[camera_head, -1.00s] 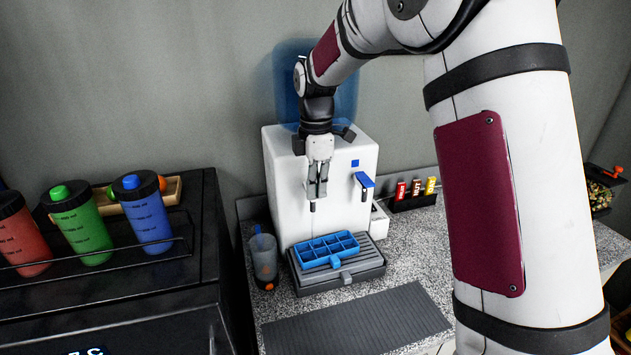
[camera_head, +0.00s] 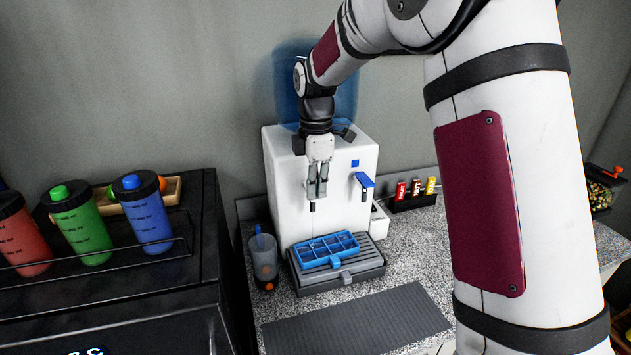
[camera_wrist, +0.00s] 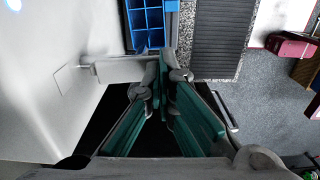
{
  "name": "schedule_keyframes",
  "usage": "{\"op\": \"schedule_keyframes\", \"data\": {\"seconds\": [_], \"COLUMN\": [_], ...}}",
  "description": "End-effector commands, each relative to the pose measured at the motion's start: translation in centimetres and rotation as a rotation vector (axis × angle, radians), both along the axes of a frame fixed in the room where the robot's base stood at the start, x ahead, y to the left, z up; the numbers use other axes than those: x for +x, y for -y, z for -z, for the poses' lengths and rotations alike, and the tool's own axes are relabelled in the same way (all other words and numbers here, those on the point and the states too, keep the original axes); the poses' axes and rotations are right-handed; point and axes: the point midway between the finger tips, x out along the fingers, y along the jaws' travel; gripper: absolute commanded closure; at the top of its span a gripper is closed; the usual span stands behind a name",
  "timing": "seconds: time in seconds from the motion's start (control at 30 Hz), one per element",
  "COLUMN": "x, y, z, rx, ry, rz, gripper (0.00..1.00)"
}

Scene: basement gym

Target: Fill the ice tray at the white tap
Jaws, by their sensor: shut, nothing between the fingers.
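My gripper (camera_head: 317,194) is shut and empty, pointing down in front of the white dispenser (camera_head: 285,180), over its left tap. The dark spout tip (camera_head: 312,208) shows just below my fingers; the rest of that tap is mostly hidden. The blue ice tray (camera_head: 326,250) sits under the spout on the grey drip tray (camera_head: 362,272).
A blue-handled tap (camera_head: 363,182) is to the right on the dispenser. A dark ribbed mat (camera_head: 355,320) lies in front. Colored bottles (camera_head: 83,228) stand on the black unit at left; small packets (camera_head: 416,190) stand at right.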

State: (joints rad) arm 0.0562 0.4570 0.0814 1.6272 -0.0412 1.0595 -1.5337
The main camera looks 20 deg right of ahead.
Motion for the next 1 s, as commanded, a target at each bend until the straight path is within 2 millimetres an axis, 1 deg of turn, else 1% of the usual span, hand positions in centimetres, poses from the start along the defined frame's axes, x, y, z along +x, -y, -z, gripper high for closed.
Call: {"op": "schedule_keyframes", "data": {"seconds": [0.27,0.6,1.0], "x": [0.0,0.0,-0.1], "y": [0.0,0.0,-0.1], "z": [-0.1,-1.5,-1.8], "rx": [0.0,0.0,0.0], "ry": [0.0,0.001,0.0], "rz": [0.0,0.0,0.0], "gripper": [1.0,1.0,1.0]}}
